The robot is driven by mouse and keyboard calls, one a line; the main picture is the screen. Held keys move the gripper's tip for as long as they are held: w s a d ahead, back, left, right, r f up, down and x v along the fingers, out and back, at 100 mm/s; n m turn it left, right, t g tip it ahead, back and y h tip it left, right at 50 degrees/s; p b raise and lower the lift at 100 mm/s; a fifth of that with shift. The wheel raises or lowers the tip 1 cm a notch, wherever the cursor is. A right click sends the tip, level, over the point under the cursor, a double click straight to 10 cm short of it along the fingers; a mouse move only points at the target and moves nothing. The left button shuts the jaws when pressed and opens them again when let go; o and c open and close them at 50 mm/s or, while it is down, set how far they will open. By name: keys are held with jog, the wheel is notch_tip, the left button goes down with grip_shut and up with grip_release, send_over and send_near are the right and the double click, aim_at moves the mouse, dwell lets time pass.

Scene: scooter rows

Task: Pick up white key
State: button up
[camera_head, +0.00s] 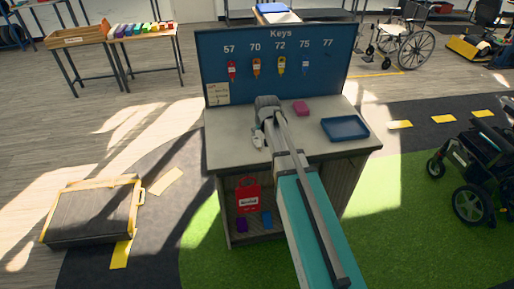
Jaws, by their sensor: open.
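My gripper (258,138) is at the end of my arm, low over the left part of the grey counter top (225,145), in front of the key board. It is small and pale here, and its jaws are open. I cannot make out a white key clearly; a pale shape at the gripper may be part of it or a key. The blue key board (215,60) carries a red key (231,70) under 57, an orange key (256,67) under 70, a yellow key (281,66) under 72 and a blue key (305,67) under 75. No key shows under 77.
A pink block (301,108) and a blue tray (345,129) lie on the counter's right side. A red bag-like item (248,195) stands on the shelf below. A dark platform (93,213) is at left, a wheelchair (402,38) at back right and a black mobility scooter (475,180) at right.

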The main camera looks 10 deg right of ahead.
jog(key=b, duration=0.5)
send_over(259, 145)
jog(key=s, duration=0.2)
jog(key=shift+d+f, duration=0.1)
jog(key=shift+f, duration=2.7)
jog(key=shift+f, duration=0.15)
jog(key=b+x, duration=0.3)
jog(key=shift+s+a+f, duration=0.1)
jog(key=shift+s+a, duration=0.1)
jog(key=shift+s, duration=0.05)
jog(key=shift+b+x, duration=0.95)
jog(key=shift+b, duration=0.05)
jog(key=shift+c, duration=0.3)
jog(key=c, duration=0.9)
